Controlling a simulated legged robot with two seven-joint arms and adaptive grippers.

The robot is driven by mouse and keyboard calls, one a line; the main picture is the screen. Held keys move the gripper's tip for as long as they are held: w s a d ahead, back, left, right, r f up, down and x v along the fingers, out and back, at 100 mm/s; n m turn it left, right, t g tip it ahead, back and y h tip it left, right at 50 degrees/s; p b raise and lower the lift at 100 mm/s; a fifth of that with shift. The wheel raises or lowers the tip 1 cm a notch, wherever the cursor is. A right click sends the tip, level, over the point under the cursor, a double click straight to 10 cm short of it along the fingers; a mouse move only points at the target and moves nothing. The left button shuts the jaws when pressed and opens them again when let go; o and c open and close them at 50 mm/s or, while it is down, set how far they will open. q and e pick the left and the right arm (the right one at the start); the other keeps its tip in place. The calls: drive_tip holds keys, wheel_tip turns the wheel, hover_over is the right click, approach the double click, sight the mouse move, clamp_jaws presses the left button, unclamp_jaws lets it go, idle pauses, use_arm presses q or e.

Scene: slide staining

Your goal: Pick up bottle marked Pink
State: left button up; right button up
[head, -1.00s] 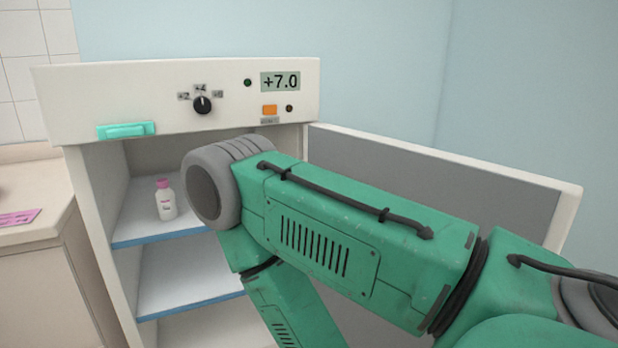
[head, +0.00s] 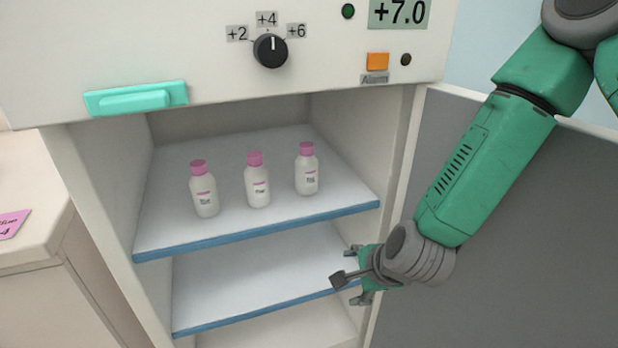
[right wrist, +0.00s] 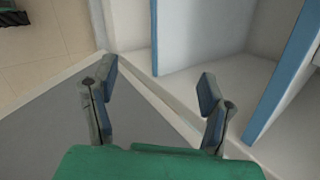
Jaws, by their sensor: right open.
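Three small white bottles with pink caps stand upright in a row on the upper shelf (head: 290,222) of the open cabinet: a left bottle (head: 204,190), a middle bottle (head: 257,181) and a right bottle (head: 307,170). Each has a small label, too small to read, so I cannot tell which is marked Pink. My right gripper (head: 356,275) is below and right of the bottles, near the front right edge of the lower shelf. It is open and empty, its two fingers spread wide in the right wrist view (right wrist: 158,82). My left gripper is out of view.
The cabinet door (head: 490,230) stands open on the right, behind my right arm. A blue-edged lower shelf (head: 260,272) looks empty. Above are a dial (head: 270,50) and a green handle (head: 137,98). A counter with a pink card (head: 10,224) is at left.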

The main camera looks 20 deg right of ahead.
drive_tip(key=w+r+m+t, duration=0.2)
drive_tip(key=w+r+m, duration=0.3)
drive_tip(key=r, duration=0.2)
drive_tip(key=m+t+y+b, duration=0.1)
drive_tip(key=m+t, duration=0.1)
drive_tip(key=m, duration=0.6)
approach(306, 173)
drive_tip(key=shift+m, duration=0.3)
drive_tip(key=w+f, duration=0.1)
drive_tip(key=w+f+b, duration=0.1)
drive_tip(key=w+f, duration=0.2)
drive_tip(key=w, duration=0.1)
drive_tip(key=shift+w+d+f+b, duration=0.15)
drive_tip(key=shift+d+b, duration=0.1)
drive_tip(key=shift+b, duration=0.15)
drive_tip(key=shift+b+x, duration=0.75)
drive_tip(key=shift+x, duration=2.4)
drive_tip(key=shift+a+r, duration=0.15)
drive_tip(key=shift+r, duration=0.05)
drive_tip(key=c, duration=1.4)
